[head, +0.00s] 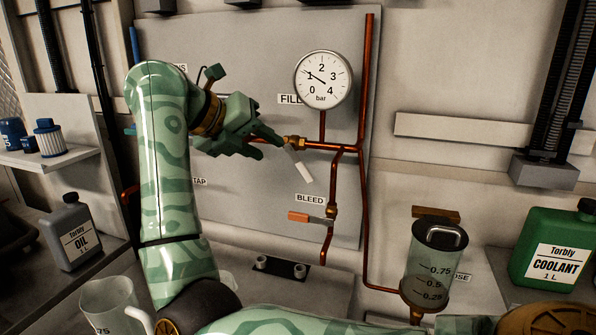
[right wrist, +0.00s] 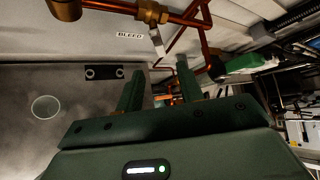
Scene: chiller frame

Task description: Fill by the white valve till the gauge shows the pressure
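The white valve's lever (head: 299,166) hangs tilted down and to the right from its brass body (head: 294,142) on the copper pipe beside the FILL label. My right gripper (head: 268,146) is just left of the lever, with its fingers apart and empty. In the right wrist view the lever (right wrist: 157,42) shows beyond the fingertips (right wrist: 160,66), roughly between them; contact cannot be told. The gauge (head: 322,79), marked 0 to 4 bar, has its needle near 1. The orange bleed lever (head: 306,217) lies about level beside the BLEED label. My left gripper is out of view.
A clear measuring vessel (head: 436,258) stands at lower right, near a green coolant can (head: 557,248). A grey oil can (head: 69,232) and clear jug (head: 112,308) stand at left. Copper pipes (head: 368,90) run close to the valve. My right arm hides part of the panel.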

